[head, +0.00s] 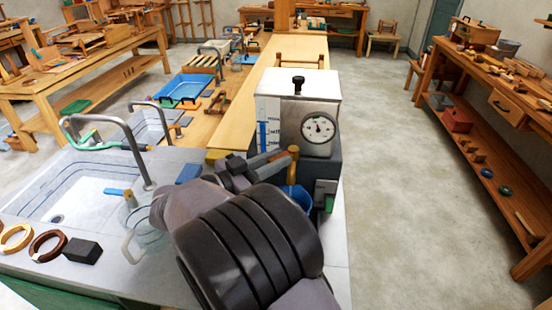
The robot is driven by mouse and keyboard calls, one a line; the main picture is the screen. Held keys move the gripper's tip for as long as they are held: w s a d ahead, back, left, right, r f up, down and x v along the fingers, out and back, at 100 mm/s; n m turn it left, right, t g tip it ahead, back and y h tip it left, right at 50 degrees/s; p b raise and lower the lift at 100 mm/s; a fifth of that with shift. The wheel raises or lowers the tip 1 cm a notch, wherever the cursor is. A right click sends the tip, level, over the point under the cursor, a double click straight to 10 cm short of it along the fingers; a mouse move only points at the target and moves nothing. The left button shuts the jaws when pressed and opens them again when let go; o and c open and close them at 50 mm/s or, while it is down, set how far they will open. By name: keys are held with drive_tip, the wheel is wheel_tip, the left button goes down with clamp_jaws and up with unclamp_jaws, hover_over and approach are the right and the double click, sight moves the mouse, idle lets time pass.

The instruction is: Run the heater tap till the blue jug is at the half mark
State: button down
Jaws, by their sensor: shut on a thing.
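The heater (285,90) is a pale box with a round dial, a black knob on top and a blue-marked scale on its left. Its tap (293,154), a brass-brown piece with a lever, sticks out at the lower front. The blue jug (303,197) stands below the tap, mostly hidden behind my arm; its water level and half mark cannot be seen. My gripper (258,168) is at the heater's front, shut on the tap lever, though my wrist partly covers the contact.
A sink (60,195) with a curved faucet lies left. A clear glass jug (145,235), wooden rings (48,245) and a dark block (82,250) stand on the counter near my arm. A blue tray (183,90) is farther back. The floor at right is clear.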

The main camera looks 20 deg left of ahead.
drive_tip(key=shift+r, duration=0.1)
idle(0.3)
drive_tip(key=c, duration=1.3)
unclamp_jaws()
drive_tip(key=shift+w, duration=0.15)
drive_tip(key=p+v, duration=0.4)
drive_tip(key=v, duration=1.3)
drive_tip(key=shift+s, duration=0.3)
